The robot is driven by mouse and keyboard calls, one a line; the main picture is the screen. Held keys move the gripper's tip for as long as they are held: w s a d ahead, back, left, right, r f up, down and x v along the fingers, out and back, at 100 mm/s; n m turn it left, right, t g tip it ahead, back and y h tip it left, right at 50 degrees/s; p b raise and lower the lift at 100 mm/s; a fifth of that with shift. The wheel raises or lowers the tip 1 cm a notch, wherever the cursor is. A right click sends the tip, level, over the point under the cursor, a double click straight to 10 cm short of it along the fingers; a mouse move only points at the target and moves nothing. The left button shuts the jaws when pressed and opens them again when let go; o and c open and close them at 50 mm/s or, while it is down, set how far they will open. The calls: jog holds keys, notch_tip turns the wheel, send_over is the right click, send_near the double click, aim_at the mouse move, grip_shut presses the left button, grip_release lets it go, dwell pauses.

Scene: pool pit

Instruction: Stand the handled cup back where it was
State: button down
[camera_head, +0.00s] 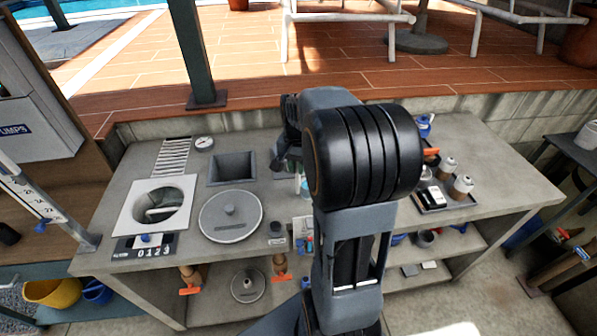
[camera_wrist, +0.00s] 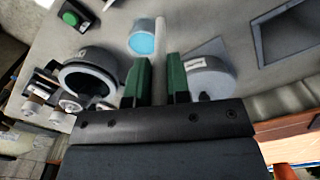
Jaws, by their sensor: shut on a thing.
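My gripper (camera_wrist: 160,75) has two green fingers in the wrist view, closed on a thin pale upright strip that looks like the handle of the handled cup (camera_wrist: 143,37). The cup is small, pale-rimmed and cyan inside, just beyond and left of the fingertips. Whether its base touches the counter I cannot tell. In the head view a small cyan patch (camera_head: 304,186) shows beside my arm, probably the same cup; my arm hides most of the area around it.
In the wrist view, a dark-rimmed round vessel (camera_wrist: 90,75) is close left of the fingers and a grey labelled round thing (camera_wrist: 210,80) close right. On the counter (camera_head: 130,190), a square basin (camera_head: 232,168) and round lid (camera_head: 230,215) lie left, a tray of containers (camera_head: 445,205) right.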

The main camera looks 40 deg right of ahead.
notch_tip(320, 180, down, 6)
jog(key=w+d, duration=0.1)
jog(key=shift+w+d+p, duration=0.25)
jog(key=shift+w+p, duration=0.05)
jog(key=shift+w, duration=0.1)
jog(key=shift+f, duration=0.1)
jog(key=c, duration=1.1)
grip_release()
